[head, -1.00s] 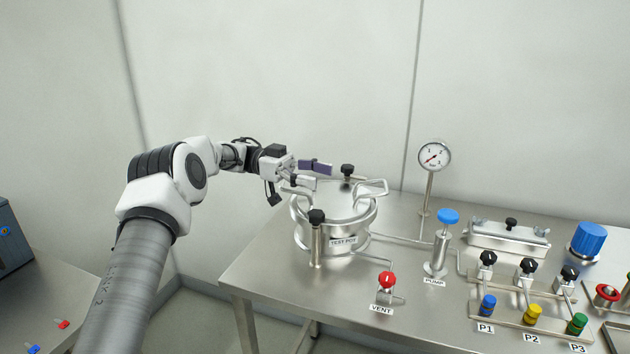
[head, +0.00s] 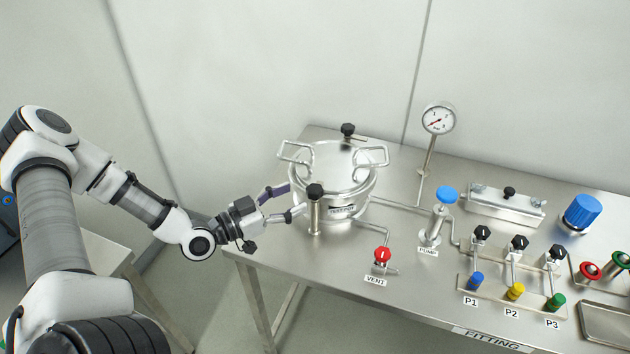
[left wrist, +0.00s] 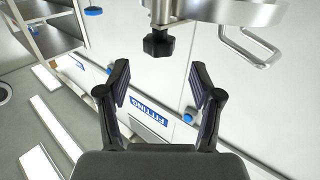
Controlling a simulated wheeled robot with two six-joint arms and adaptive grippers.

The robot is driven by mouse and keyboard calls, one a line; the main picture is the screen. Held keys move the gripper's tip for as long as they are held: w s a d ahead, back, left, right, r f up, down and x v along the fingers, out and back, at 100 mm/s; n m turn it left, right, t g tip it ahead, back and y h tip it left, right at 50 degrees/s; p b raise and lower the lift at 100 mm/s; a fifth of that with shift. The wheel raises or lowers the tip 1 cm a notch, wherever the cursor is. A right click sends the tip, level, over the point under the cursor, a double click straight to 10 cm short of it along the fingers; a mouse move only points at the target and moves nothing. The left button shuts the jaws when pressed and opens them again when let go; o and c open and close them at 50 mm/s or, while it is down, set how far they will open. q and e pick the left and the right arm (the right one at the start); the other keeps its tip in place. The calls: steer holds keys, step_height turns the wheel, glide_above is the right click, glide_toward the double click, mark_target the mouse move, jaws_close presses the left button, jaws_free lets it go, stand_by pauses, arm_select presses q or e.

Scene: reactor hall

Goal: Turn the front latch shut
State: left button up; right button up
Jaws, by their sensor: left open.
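The front latch is a steel post with a black knob (head: 315,191) at the front of the steel test pot (head: 345,208). I cannot tell which way its arm points. The pot wears its lid (head: 333,165). My left gripper (head: 294,200) is open at the pot's left front, its fingers pointing at the latch; one fingertip appears close to the post, but I cannot tell whether they touch. In the left wrist view the black knob (left wrist: 158,43) lies ahead of the gap between the open fingers (left wrist: 160,82), with nothing between them. My right gripper is not in view.
A rear latch (head: 347,130) stands behind the pot. Two wire handles (head: 295,152) stick out from the pot. The red vent valve (head: 382,254), blue-topped pump (head: 446,196) and gauge (head: 438,119) stand to the right. The table's front left corner is clear.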

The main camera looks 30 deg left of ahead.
mark_target(314, 189)
arm_select(q)
steer(key=b+x, duration=0.1)
steer(key=x, duration=0.5)
steer(key=shift+w+d+b, duration=0.15)
steer(key=shift+w+b, duration=0.15)
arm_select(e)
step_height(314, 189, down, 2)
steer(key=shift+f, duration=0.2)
